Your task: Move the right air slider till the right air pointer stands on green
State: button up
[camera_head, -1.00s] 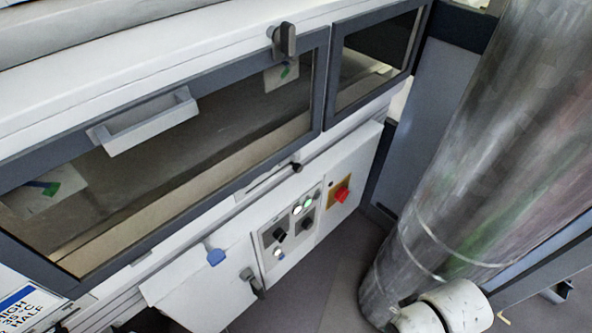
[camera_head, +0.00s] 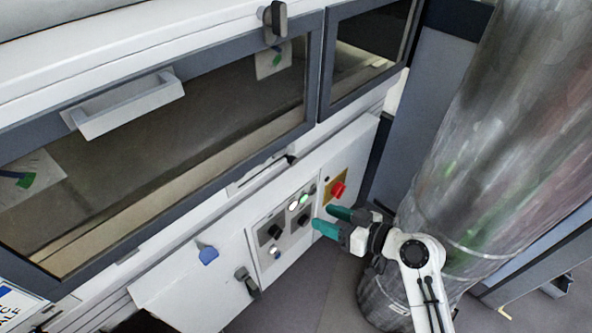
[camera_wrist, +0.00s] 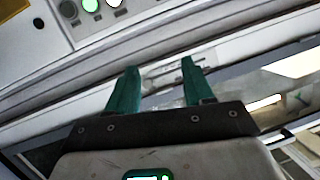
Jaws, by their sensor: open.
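The right air slider (camera_head: 290,158) is a small dark knob at the right end of a narrow slotted plate (camera_head: 256,175) under the big window. The right air pointer (camera_head: 277,47) is a small dark mark on a pale plate behind the glass, close to a green patch (camera_head: 276,60). Whether it stands on green is too small to tell. My gripper (camera_head: 325,217) has two green fingers, apart and empty. It is in front of the control panel, below and right of the slider. In the wrist view my gripper (camera_wrist: 160,66) faces the machine's ledge, with a slotted plate (camera_wrist: 172,76) beyond the fingers.
A control panel (camera_head: 283,228) with knobs and lit buttons is just left of my gripper. A red button (camera_head: 338,190) on yellow is above it. A window handle (camera_head: 128,103), a blue knob (camera_head: 207,255) and a black latch (camera_head: 246,281) stick out. A left pointer plate (camera_head: 38,185) is behind the glass.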

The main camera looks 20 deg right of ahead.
aim_at(294, 162)
jog(key=w+d+r+m+t, duration=0.1)
jog(key=w+d+r+t, duration=0.2)
jog(key=w+r+t, duration=0.15)
jog(key=shift+g, duration=0.35)
jog(key=p+x, duration=0.2)
jog(key=x, duration=0.8)
jog(key=shift+w+a, duration=0.2)
jog(key=shift+w, duration=0.15)
grip_shut()
